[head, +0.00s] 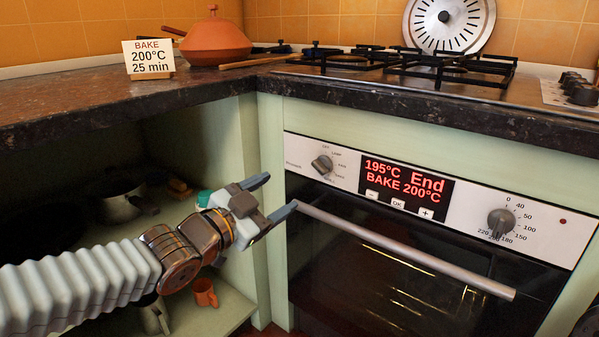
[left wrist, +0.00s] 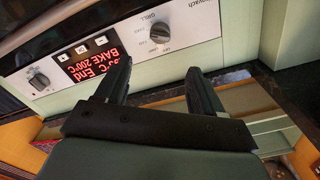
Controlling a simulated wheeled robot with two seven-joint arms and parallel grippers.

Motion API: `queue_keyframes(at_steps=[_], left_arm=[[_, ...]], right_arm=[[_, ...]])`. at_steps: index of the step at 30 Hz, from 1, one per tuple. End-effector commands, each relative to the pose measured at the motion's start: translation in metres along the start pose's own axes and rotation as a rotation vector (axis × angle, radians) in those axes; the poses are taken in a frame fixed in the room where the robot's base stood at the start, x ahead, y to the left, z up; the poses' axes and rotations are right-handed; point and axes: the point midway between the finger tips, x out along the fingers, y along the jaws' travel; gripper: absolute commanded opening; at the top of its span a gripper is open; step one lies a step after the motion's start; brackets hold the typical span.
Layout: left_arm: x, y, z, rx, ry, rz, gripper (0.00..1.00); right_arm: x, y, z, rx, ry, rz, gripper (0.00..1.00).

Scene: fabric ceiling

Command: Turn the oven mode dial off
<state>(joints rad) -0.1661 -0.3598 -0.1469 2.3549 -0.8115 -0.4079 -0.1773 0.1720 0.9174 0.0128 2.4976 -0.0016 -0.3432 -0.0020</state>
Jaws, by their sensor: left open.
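The oven mode dial (head: 322,165) is the grey knob at the left of the white oven panel, with small labels around it. It also shows in the left wrist view (left wrist: 160,33), where the panel appears upside down. I cannot tell for sure which label it points to. The display (head: 406,189) reads "195°C End BAKE 200°C". My left gripper (head: 280,192) is open and empty, below and left of the mode dial, apart from it. In the left wrist view its two fingers (left wrist: 158,68) point towards the panel, with the dial beyond the gap. My right gripper is not in view.
The temperature dial (head: 501,222) is at the panel's right. The oven handle (head: 405,250) runs below the panel, its left end close to my lower fingertip. The counter edge (head: 430,115) overhangs above. Open shelves with a pot (head: 122,203) and orange mug (head: 205,293) are at left.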

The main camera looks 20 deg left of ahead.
Motion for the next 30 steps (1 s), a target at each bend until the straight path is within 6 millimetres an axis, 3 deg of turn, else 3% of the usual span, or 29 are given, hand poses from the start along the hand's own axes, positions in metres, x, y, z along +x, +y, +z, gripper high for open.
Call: queue_keyframes(at_steps=[5,12,18,24,30], left_arm=[[0.024,0.001,0.001,0.001,-0.001,0.001,0.68],[0.080,0.001,0.001,0.000,0.000,0.001,0.68],[0.117,0.000,0.000,-0.001,-0.001,0.000,0.68],[0.134,0.000,-0.001,-0.001,0.000,-0.001,0.68],[0.136,0.000,-0.001,-0.001,0.000,-0.001,0.68]], right_arm=[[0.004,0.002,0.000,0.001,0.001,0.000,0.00],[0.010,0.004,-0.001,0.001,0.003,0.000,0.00],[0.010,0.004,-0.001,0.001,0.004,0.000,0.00],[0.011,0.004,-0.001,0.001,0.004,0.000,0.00],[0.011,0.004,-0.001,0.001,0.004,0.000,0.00]])
